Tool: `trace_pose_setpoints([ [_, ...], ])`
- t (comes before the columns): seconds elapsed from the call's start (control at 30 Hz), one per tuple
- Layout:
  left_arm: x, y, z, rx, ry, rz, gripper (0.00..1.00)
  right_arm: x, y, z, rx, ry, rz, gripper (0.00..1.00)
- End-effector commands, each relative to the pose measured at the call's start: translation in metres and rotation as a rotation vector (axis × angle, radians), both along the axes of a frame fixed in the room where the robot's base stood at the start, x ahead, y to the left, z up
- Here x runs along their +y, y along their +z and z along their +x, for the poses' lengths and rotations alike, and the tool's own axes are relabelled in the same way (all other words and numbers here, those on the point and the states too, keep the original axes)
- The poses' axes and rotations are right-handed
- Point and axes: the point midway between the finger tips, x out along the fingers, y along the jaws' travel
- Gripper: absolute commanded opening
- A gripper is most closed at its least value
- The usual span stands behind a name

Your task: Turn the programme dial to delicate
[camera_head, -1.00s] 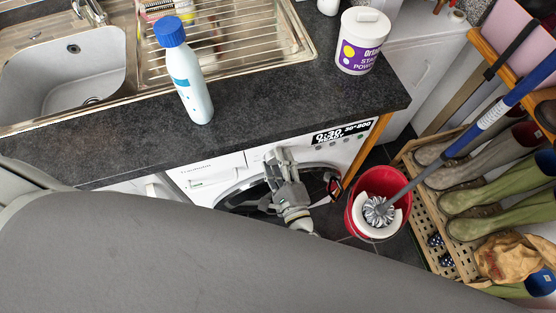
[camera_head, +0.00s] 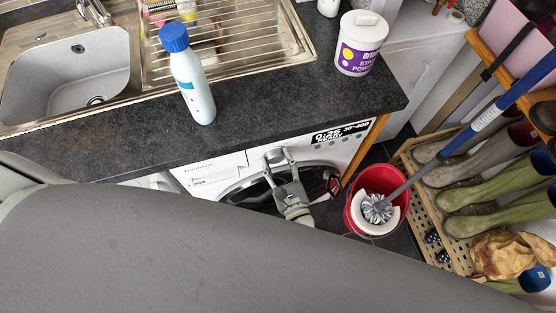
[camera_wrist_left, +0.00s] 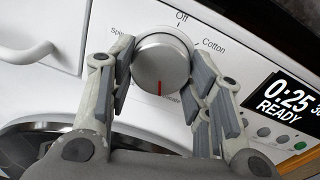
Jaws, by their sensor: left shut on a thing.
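The programme dial (camera_wrist_left: 160,62) is a round silver knob on the white washing machine (camera_wrist_left: 60,20). Its red pointer line is toward the bottom of the knob in the left wrist view. The labels Off and Cotton show above and right of it; other labels are partly covered by the fingers. My left gripper (camera_wrist_left: 163,82) has a finger on each side of the dial and is shut on it; it also shows in the head view (camera_head: 277,160). The display (camera_wrist_left: 282,102) reads 0:25 READY. My right gripper is not in view.
The dark worktop (camera_head: 120,140) overhangs the machine, with a blue-capped bottle (camera_head: 192,85) and a white tub (camera_head: 361,50) on it. A red mop bucket (camera_head: 360,215) stands right of the machine. A wooden boot rack (camera_head: 422,205) is farther right.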

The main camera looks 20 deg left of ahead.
Motion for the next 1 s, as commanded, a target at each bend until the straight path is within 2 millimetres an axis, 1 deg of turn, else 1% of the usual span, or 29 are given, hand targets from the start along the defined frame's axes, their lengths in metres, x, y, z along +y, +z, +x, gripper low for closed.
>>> trace_pose_setpoints([
  [0.23, -0.0001, 0.0001, 0.0002, 0.026, 0.000, 0.037, 0.22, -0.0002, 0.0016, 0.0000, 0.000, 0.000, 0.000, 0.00],
  [0.63, -0.0001, -0.0002, 0.0001, 0.028, -0.001, 0.040, 0.22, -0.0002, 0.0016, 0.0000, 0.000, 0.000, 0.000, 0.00],
  [0.67, -0.0001, -0.0002, 0.0001, 0.028, -0.001, 0.040, 0.49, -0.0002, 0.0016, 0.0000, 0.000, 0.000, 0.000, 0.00],
  [0.8, -0.0001, -0.0002, 0.0001, 0.028, -0.001, 0.040, 0.67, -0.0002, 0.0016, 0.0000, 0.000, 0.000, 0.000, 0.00],
  [0.83, -0.0001, -0.0002, 0.0001, 0.028, -0.001, 0.040, 0.68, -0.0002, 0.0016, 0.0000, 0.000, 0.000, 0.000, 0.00],
  [1.0, 0.0000, -0.0002, 0.0000, 0.028, -0.001, 0.040, 0.68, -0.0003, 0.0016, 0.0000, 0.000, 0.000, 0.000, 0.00],
])
